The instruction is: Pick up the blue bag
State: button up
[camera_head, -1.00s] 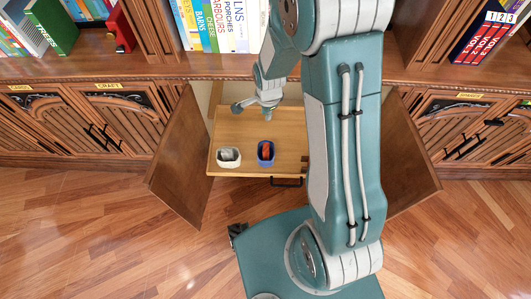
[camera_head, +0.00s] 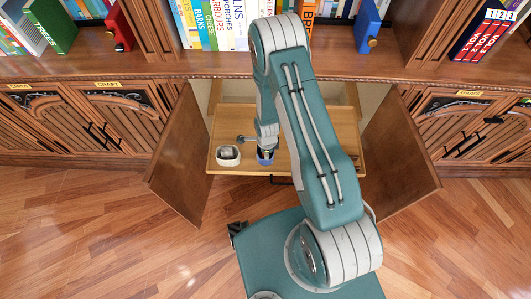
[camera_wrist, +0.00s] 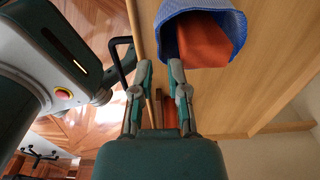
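The blue bag (camera_head: 264,162) is a small open-topped container on the wooden pull-out shelf (camera_head: 340,157) of the open cabinet. In the head view my gripper (camera_head: 266,150) is right over it and hides most of it. In the wrist view the blue bag (camera_wrist: 239,25) shows its woven rim and something orange-red inside. My gripper (camera_wrist: 161,65) is open, its two fingers apart, with the right fingertip close to the bag's left rim. I cannot tell whether it touches the rim.
A whitish bag (camera_head: 228,162) with grey contents stands just left of the blue one. Open cabinet doors flank the shelf on the left (camera_head: 180,160) and right (camera_head: 400,160). A black handle (camera_wrist: 122,55) is near my gripper in the wrist view. Bookshelves rise above.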

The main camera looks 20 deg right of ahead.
jog(key=shift+w+a+f, duration=0.1)
jog(key=shift+a+f, duration=0.05)
jog(key=shift+f, duration=1.25)
jog(key=shift+w+a+f, duration=0.1)
jog(key=shift+f, duration=1.25)
grip_shut()
